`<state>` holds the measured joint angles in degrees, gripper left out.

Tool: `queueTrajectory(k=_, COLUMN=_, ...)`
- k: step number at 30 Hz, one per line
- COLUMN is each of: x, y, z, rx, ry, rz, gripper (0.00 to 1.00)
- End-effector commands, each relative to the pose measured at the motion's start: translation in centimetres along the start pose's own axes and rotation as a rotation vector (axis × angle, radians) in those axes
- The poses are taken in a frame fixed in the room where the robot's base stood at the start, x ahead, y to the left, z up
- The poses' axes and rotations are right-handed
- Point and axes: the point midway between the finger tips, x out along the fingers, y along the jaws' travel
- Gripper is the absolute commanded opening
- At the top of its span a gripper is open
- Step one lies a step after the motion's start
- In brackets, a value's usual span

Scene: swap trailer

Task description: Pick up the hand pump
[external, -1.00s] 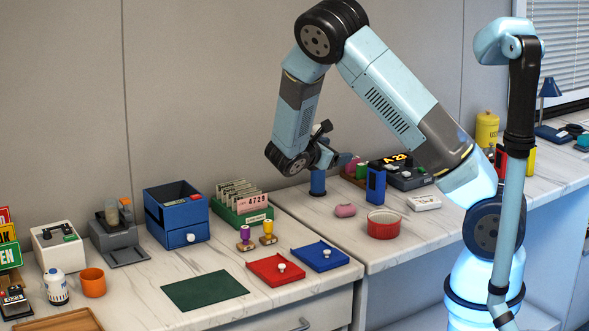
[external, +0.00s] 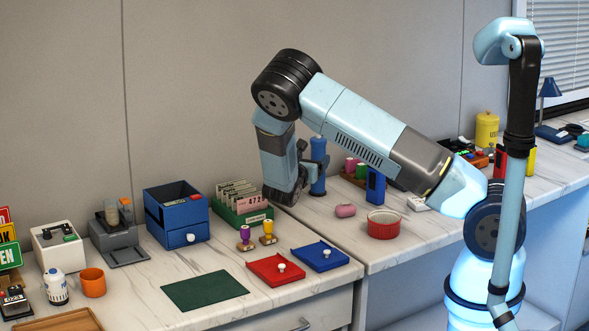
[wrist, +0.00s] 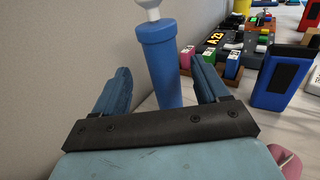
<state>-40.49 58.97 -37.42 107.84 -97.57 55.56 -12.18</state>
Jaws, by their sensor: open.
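The hand pump (external: 318,165) is a blue upright cylinder on the counter by the wall. In the wrist view its blue body (wrist: 160,62) shows with a white knob-like top, which is cut off by the frame edge. My gripper (wrist: 160,72) is open, with blue fingers on either side of the pump in that view. The pump looks clear of both fingers, nearer the right one. I cannot tell how deep it sits between them. In the external view my wrist is low, just left of the pump, and mostly hides the fingers.
A card rack (external: 240,208) stands close to the left of my wrist. A dark blue box (external: 376,184), a pink lump (external: 345,210) and a red bowl (external: 383,226) stand to the right. The wall is close behind the pump.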

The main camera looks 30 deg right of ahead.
Motion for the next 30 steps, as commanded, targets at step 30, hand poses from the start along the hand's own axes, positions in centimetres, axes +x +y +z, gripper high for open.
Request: queueTrajectory(k=30, x=7.2, y=-0.2, z=0.2, rx=0.0, ry=0.0, rz=0.0, gripper=0.73)
